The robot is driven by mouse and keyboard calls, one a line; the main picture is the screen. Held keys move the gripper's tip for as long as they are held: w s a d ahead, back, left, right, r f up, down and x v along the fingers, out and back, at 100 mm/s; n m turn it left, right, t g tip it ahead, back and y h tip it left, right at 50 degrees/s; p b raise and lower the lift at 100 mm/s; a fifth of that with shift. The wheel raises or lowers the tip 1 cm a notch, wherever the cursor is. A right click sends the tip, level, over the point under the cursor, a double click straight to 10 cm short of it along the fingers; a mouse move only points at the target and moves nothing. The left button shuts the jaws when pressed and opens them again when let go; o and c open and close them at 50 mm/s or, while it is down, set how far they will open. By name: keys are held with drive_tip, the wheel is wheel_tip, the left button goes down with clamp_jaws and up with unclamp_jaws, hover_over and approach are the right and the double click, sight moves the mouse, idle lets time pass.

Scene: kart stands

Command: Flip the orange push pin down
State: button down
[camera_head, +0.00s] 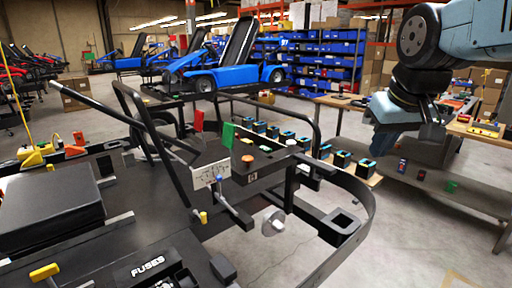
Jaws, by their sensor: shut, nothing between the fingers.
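A small round orange cap (247,159) sits on top of the black box in the middle of the kart frame; it looks like the orange push pin, but it is too small to tell its position for sure. A red upright flap (198,119) and a green upright flap (228,135) stand beside it. My gripper (436,132) hangs at the upper right, shut and empty, well to the right of the orange cap and apart from it. Its fingertips are small and dark and hard to make out.
Black bars and a curved rail (368,212) surround the box. Several black-and-blue blocks (342,159) line a shelf between box and arm. Workbenches stand at the right.

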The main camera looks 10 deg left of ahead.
drive_tip(key=w+a+r+n+g, duration=0.1)
drive_tip(key=w+a+r+n, duration=0.2)
drive_tip(key=a, duration=0.9)
drive_tip(key=w+a+r+n+g+y, duration=0.1)
drive_tip(key=w+a+r+n, duration=0.2)
drive_tip(key=a, duration=1)
drive_tip(key=w+n, duration=0.1)
drive_tip(key=w, duration=0.2)
drive_tip(key=shift+a+r+g, duration=0.2)
drive_tip(key=shift+g, duration=0.2)
drive_tip(key=shift+w, duration=0.1)
